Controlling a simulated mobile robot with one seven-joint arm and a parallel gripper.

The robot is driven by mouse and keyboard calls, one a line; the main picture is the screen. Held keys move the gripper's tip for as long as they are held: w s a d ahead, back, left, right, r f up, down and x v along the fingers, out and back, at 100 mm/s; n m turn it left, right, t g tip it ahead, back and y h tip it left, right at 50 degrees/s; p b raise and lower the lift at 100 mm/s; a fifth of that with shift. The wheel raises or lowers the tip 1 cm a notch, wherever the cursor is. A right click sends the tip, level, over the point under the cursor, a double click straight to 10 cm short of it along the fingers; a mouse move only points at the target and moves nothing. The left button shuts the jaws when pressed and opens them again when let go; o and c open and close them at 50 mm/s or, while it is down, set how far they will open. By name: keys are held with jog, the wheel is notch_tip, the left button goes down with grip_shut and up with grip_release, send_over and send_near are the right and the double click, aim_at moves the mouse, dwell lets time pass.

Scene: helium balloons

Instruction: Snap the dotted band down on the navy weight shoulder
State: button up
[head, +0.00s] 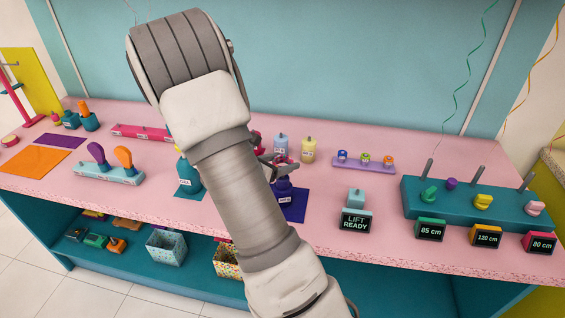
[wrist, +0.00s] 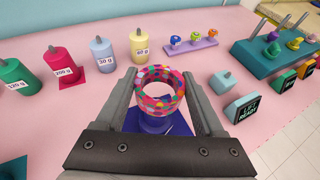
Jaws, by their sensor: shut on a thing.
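The dotted band (wrist: 158,104) is a pink ring with many-coloured dots, held level between the fingers of my gripper (wrist: 159,92) in the wrist view. The navy weight (wrist: 154,124) stands upright directly below the band, partly hidden by it. In the head view the navy weight (head: 284,194) stands on a navy mat (head: 297,212), and my gripper (head: 277,165) is at its top, partly hidden behind my arm. I cannot tell whether the band touches the shoulder.
Green, red, light blue and cream weights (wrist: 140,47) stand behind in the wrist view. A lilac tray (head: 364,166) with small pieces is at the right. The light blue "LIFT READY" stand (head: 356,198) and a teal peg block (head: 470,208) are further right.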

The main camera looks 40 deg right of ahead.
jog(key=o, duration=1.3)
jog(key=shift+a, duration=0.1)
jog(key=shift+s+a+r+p, duration=0.1)
jog(key=shift+a+r+p, duration=0.25)
jog(key=shift+a, duration=0.1)
jog(key=p+v, duration=0.2)
jog(key=v, duration=0.4)
jog(key=shift+a, duration=0.4)
jog(key=shift+s, duration=0.15)
